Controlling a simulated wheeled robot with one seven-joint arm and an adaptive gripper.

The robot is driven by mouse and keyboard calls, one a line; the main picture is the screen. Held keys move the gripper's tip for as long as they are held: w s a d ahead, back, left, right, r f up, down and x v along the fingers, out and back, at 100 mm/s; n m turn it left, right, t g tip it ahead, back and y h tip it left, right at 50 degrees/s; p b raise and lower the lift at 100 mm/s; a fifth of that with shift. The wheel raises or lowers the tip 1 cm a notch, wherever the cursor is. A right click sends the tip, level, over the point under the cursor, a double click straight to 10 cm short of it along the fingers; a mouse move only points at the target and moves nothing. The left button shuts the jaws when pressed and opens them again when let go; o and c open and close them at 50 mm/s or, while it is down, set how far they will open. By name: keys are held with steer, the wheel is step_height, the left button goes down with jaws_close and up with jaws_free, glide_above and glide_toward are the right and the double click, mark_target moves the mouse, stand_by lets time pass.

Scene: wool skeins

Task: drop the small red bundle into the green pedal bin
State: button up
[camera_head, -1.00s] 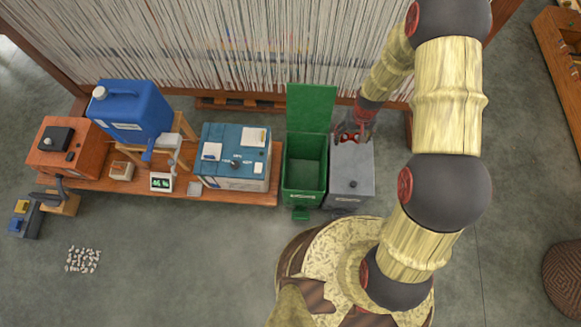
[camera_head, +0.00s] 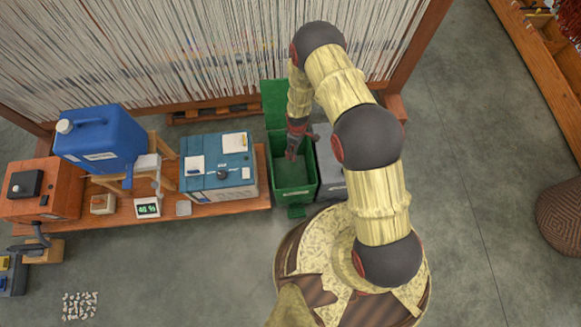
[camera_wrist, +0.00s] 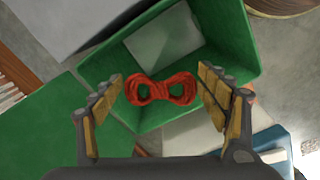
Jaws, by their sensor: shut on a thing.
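The small red bundle (camera_wrist: 161,88) is a figure-eight skein in the wrist view, held between the two fingers of my gripper (camera_wrist: 161,92). Behind it in that view lies the open green pedal bin (camera_wrist: 250,45), with its pale inside bottom showing. In the head view the green pedal bin (camera_head: 296,193) stands open with its lid raised at the back. My gripper (camera_head: 294,148) is over the back part of the bin's opening. The bundle cannot be made out in the head view.
A grey bin (camera_head: 330,180) stands against the right of the green one. A blue box (camera_head: 216,182) sits on the wooden bench (camera_head: 240,208) to the left, with a blue jerrycan (camera_head: 103,140) further left. Hanging yarn (camera_head: 190,50) fills the back.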

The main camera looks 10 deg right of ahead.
step_height(320, 180, down, 6)
steer(key=b, duration=0.3)
steer(key=shift+r, duration=0.2)
steer(key=o, duration=0.7)
steer(key=shift+o, duration=0.9)
step_height(320, 180, up, 12)
